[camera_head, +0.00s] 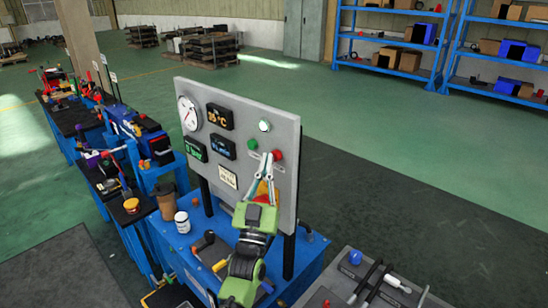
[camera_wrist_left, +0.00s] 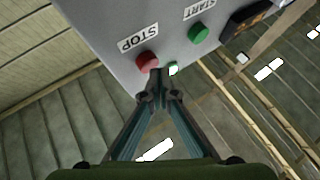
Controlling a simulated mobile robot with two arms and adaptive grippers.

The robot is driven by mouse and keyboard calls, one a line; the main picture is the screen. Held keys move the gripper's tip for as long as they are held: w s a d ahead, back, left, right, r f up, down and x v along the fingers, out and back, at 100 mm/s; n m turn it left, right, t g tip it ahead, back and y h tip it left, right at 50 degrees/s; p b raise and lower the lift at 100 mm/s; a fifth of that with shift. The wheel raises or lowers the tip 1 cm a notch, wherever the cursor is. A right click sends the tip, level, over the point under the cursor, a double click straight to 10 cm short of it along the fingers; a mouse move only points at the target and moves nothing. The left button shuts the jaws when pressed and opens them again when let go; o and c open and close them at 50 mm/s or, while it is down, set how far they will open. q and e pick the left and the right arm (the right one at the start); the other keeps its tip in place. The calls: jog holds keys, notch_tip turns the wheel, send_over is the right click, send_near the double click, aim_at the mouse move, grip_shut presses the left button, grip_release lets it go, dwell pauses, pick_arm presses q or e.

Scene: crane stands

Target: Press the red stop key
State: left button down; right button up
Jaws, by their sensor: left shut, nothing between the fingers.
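The red stop key (camera_head: 277,155) is a round button on the right side of an upright grey panel (camera_head: 290,190). In the left wrist view the red stop key (camera_wrist_left: 147,61) sits beside a STOP label (camera_wrist_left: 138,38). The green start key (camera_head: 252,144) is to its left in the head view; it also shows in the left wrist view (camera_wrist_left: 197,33). My left gripper (camera_head: 266,157) is shut and empty, its tips in front of the panel close to the red key. In the left wrist view its tips (camera_wrist_left: 158,74) overlap the key's lower edge; I cannot tell whether they touch. My right gripper is out of view.
The panel also carries a round gauge (camera_head: 189,113), dark displays (camera_head: 220,116) and a white lamp (camera_head: 264,125). A brown cup (camera_head: 167,203) and white jar (camera_head: 182,222) stand on the blue bench left of my arm. A grey tray of tools (camera_head: 345,290) is at front right.

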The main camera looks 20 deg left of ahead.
pick_arm(q)
jog(key=shift+w+d, duration=0.2)
jog(key=shift+w, duration=0.25)
dwell(0.5)
jog(key=shift+s, duration=0.1)
jog(key=shift+s+a, duration=0.3)
jog(key=shift+s, duration=0.5)
jog(key=s, duration=0.1)
jog(key=s+a+p, duration=0.1)
jog(key=s, duration=0.1)
jog(key=s+p, duration=0.1)
jog(key=shift+s+a, duration=0.3)
jog(key=shift+a, duration=0.05)
jog(key=shift+f, duration=0.1)
dwell(0.6)
